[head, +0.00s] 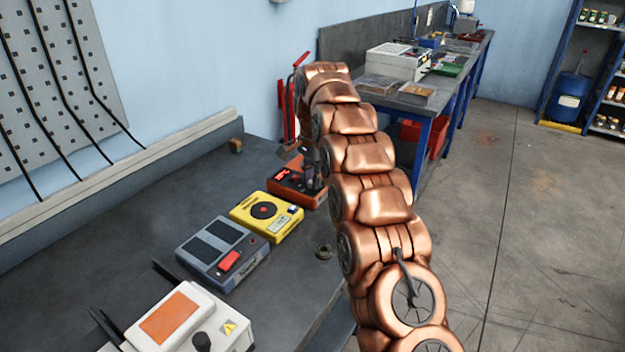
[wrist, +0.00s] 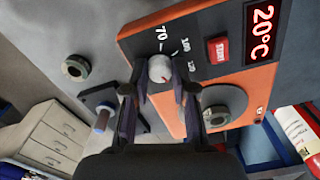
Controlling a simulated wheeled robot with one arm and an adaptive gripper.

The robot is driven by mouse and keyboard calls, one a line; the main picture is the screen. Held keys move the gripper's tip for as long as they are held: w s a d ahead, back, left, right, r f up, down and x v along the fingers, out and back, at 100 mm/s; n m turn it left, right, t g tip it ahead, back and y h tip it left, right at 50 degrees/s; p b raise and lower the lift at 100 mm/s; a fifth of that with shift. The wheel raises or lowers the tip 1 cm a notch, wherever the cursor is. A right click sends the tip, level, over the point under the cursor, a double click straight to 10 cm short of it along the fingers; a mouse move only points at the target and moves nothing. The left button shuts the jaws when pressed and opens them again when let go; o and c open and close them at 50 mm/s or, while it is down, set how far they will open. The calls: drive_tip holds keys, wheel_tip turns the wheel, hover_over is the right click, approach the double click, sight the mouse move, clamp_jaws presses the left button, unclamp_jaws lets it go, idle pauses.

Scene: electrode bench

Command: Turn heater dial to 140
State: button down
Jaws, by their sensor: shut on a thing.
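The orange heater (wrist: 160,30) has a dark top panel and fills the upper part of the wrist view. It also shows at the far end of the bench in the head view (head: 285,196). My gripper (wrist: 160,76) is shut on the dial, one finger on each side. The red START button (wrist: 218,50) and a display (wrist: 262,32) reading 20°C are beside it.
A yellow device (head: 265,215), a grey device (head: 222,252) and a white device (head: 180,325) stand in a row nearer on the bench. A small ring-shaped part (head: 323,251) lies at the bench edge. A grey round plate (wrist: 224,106) is on the heater near my right finger.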

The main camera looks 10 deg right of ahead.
drive_tip(key=shift+a+m, duration=0.1)
drive_tip(key=shift+m, duration=0.4)
drive_tip(key=c, duration=0.9)
unclamp_jaws()
